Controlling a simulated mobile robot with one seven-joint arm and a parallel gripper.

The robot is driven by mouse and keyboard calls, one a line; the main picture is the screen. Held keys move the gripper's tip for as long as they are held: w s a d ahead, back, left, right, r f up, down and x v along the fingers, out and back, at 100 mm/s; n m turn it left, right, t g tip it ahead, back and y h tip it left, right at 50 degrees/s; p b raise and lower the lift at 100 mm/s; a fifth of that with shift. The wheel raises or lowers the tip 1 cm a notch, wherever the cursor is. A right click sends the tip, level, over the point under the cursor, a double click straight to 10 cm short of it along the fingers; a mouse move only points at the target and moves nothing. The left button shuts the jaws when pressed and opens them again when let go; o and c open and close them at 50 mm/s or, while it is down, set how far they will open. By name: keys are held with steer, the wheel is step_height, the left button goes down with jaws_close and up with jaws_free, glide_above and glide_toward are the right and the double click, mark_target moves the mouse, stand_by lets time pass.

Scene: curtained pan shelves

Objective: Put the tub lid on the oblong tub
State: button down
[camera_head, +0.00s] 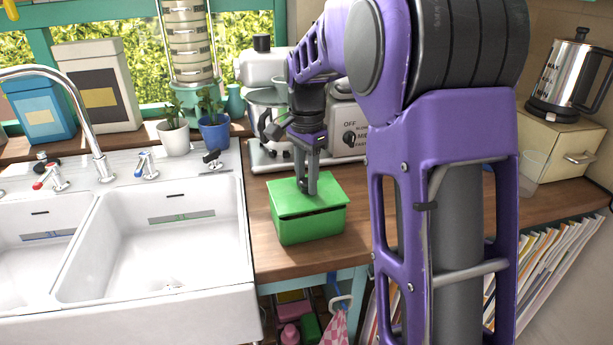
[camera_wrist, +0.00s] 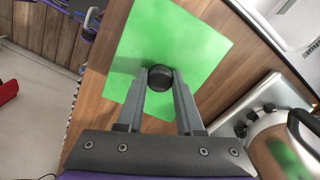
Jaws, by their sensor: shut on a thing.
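The oblong tub (camera_head: 312,228) is green and stands on the wooden counter just right of the sink. The green tub lid (camera_head: 322,202) lies over the tub's top, a little askew; I cannot tell whether it is fully seated. My gripper (camera_head: 312,192) points down from above and is shut on the lid's dark round knob. In the wrist view the lid (camera_wrist: 200,52) fills the upper middle, with the knob (camera_wrist: 161,78) between the fingertips of my gripper (camera_wrist: 160,82). The lid hides the tub in that view.
The white double sink (camera_head: 150,240) is directly left of the tub. A stand mixer (camera_head: 268,105) is behind it. Potted plants (camera_head: 214,132) stand at the back left. A clear cup (camera_head: 532,170) and a kettle (camera_head: 570,75) are at the right.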

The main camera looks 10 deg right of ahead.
steer(key=shift+f+b, duration=0.35)
steer(key=shift+f, duration=0.35)
stand_by(0.5)
steer(key=shift+c, duration=2.3)
jaws_free()
step_height(320, 180, up, 18)
steer(key=p, duration=0.3)
steer(key=shift+f, duration=0.25)
